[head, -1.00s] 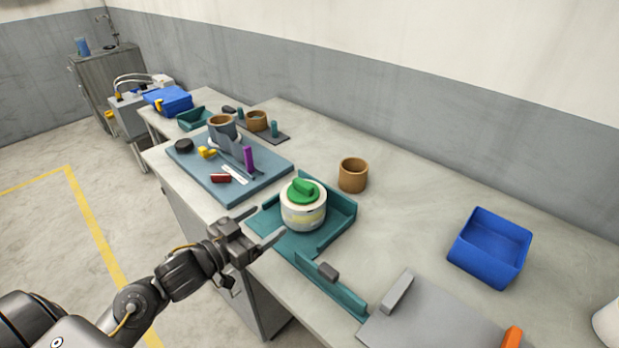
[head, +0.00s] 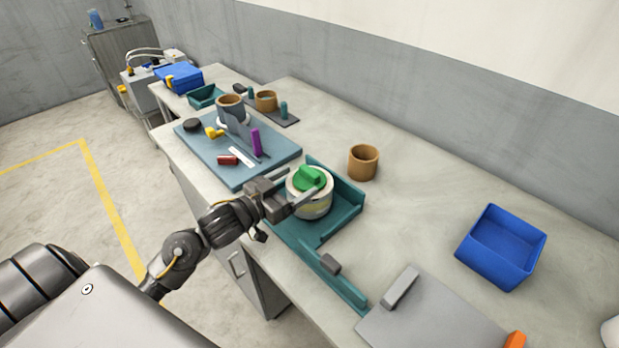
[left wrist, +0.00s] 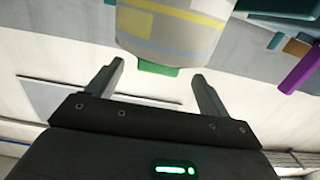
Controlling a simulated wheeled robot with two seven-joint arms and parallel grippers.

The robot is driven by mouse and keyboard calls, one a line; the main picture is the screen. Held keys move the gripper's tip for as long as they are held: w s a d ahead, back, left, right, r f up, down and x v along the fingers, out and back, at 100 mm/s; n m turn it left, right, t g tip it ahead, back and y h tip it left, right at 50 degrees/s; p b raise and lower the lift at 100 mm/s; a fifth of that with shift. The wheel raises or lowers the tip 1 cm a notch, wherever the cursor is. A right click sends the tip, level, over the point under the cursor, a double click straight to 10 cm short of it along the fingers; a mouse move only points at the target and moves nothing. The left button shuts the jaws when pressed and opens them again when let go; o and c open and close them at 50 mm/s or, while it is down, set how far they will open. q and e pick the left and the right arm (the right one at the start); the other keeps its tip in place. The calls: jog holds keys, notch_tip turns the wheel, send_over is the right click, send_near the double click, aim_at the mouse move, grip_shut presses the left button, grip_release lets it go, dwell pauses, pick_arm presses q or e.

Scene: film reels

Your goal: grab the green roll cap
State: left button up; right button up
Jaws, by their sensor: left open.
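The green roll cap (head: 311,176) sits on top of a pale roll (head: 312,205) with a raised grip across it. The roll stands upright in a teal tray (head: 345,217). My left gripper (head: 302,182) is open and empty, with its fingers reaching in at the cap's height from the left. In the left wrist view, which looks upside down, the green cap (left wrist: 157,68) shows under the striped roll (left wrist: 172,28), between the two spread fingers. I cannot tell whether a finger touches the cap. My right gripper is out of view.
A blue-grey board (head: 265,175) with small parts lies to the left. A brown ring (head: 363,162) stands behind the roll. A blue bin (head: 500,247) and a grey plate (head: 430,325) are to the right. The bench between ring and bin is clear.

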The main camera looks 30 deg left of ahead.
aim_at(306, 176)
pick_arm(q)
jog(key=shift+w+d+r, duration=0.1)
jog(key=shift+w+r, duration=0.05)
jog(key=shift+w, duration=0.1)
jog(key=p+x, duration=0.1)
jog(key=x, duration=0.3)
jog(key=shift+w+d, duration=0.2)
jog(key=shift+w, duration=0.1)
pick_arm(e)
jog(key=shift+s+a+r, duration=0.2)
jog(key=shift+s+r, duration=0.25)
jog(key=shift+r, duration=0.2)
pick_arm(q)
jog(key=c, duration=1.1)
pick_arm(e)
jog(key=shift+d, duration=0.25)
